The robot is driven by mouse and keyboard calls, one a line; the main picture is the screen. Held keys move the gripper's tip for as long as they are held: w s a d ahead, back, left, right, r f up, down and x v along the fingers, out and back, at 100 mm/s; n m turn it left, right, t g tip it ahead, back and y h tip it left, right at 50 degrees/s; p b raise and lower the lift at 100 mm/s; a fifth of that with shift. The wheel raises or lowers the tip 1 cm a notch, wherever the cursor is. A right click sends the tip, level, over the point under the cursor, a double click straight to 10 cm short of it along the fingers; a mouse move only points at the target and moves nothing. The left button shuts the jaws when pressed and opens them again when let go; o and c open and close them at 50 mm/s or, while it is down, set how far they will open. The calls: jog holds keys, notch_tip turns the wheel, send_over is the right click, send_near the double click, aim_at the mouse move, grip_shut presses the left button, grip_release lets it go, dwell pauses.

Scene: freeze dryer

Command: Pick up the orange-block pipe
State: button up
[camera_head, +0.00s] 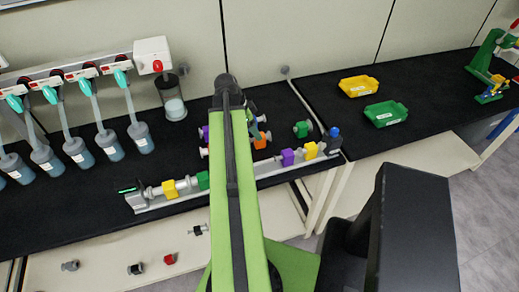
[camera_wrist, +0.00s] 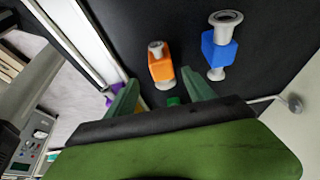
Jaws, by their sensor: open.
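The orange-block pipe (camera_wrist: 161,68) stands on the black bench in the wrist view, a grey pipe with an orange block around its middle. In the head view its orange block (camera_head: 260,142) shows just right of my arm, partly hidden. My gripper (camera_wrist: 159,77) is open, with its two green fingers on either side of the orange-block pipe's lower end in the wrist picture. I cannot tell whether the fingers touch it or how far apart in height they are. My arm hides the fingers in the head view.
A blue-block pipe (camera_wrist: 218,50) stands close to the right. A green-block pipe (camera_head: 302,129) is nearby on the bench. A rail (camera_head: 270,168) with several coloured-block pipes runs along the front. Hanging flasks (camera_head: 140,135) stand left; yellow (camera_head: 358,85) and green (camera_head: 386,113) trays lie right.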

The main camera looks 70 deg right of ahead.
aim_at(261, 144)
jog(key=shift+s+d+f, duration=0.15)
jog(key=shift+f, duration=0.5)
jog(key=shift+r, duration=0.1)
jog(key=b+x, duration=0.5)
jog(key=shift+d, duration=0.2)
jog(key=shift+c, duration=0.3)
grip_shut()
